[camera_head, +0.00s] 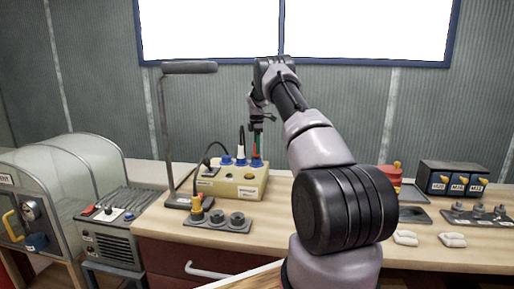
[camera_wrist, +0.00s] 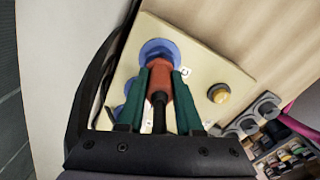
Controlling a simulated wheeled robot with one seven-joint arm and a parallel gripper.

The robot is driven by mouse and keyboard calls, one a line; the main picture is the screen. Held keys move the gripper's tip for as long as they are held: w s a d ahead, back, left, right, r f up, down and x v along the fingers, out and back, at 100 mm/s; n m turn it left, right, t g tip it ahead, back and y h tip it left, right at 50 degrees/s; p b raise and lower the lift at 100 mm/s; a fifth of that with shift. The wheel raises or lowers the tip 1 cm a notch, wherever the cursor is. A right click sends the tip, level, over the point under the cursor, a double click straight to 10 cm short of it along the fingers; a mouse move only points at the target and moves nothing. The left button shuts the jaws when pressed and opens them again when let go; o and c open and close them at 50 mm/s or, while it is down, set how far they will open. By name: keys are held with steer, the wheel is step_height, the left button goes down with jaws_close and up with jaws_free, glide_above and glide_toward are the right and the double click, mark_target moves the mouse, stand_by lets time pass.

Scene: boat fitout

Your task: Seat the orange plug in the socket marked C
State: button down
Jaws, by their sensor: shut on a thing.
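The orange plug (camera_wrist: 160,76) is between the green fingers of my gripper (camera_wrist: 160,95), which is shut on it. Its black cable end points toward the wrist camera. Its front end is at a blue socket (camera_wrist: 158,46) on the cream box (camera_wrist: 205,62); how deep it sits is hidden. A small label beside this socket appears to read C. In the head view, my gripper (camera_head: 257,128) points down over the right end of the cream box (camera_head: 236,189), with the orange plug (camera_head: 257,159) under it.
Other blue sockets on the box hold black-cabled plugs (camera_head: 241,155). Black boxes (camera_head: 453,180) stand at right.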

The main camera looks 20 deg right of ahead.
steer(key=shift+f, duration=0.65)
steer(key=c, duration=0.5)
jaws_free()
step_height(320, 180, up, 11)
steer(key=shift+f, duration=0.1)
stand_by(0.9)
